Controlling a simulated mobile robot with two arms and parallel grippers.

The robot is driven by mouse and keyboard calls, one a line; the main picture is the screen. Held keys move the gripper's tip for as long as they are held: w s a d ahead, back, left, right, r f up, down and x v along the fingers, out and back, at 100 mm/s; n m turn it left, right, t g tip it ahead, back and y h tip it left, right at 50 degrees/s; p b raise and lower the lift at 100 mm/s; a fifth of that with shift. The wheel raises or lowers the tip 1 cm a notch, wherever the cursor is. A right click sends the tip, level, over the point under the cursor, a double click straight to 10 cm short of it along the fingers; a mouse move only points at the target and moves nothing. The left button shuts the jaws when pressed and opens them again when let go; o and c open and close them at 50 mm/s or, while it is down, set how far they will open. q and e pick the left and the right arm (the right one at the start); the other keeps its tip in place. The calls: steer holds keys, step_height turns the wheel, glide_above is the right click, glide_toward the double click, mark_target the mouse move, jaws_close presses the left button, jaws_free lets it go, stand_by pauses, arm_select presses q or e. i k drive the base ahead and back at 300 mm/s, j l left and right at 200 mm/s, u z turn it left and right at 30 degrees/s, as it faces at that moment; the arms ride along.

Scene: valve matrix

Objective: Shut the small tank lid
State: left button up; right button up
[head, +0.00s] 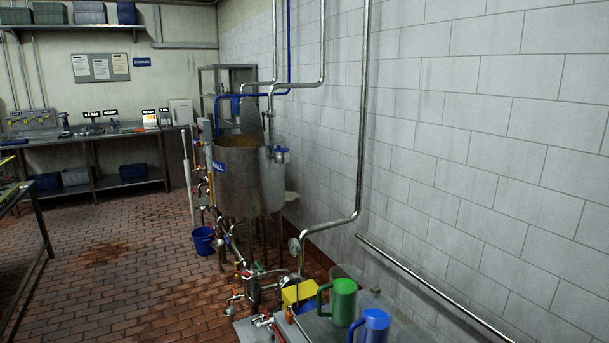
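The small tank (247,180) is a steel cylinder on legs with a blue label, standing by the tiled wall in the middle distance. Its lid (251,118) is a grey metal disc that stands raised, tilted up at the back of the rim. The tank mouth is open and brownish contents (236,141) show inside. Neither of my grippers is in view. No part of my arms shows near the tank.
Pipes and valves (252,285) stand low in front of the tank. A steel surface at the bottom holds a green jug (343,302) and a blue jug (375,326). A blue bucket (203,240) is on the floor. The brick floor (110,260) to the left is clear.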

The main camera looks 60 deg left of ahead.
mark_target(250, 121)
steer(key=u, duration=2.15)
steer(key=i+j+u, duration=0.4)
steer(key=i, duration=0.25)
steer(key=i+u, duration=0.4)
steer(key=i, duration=2.65)
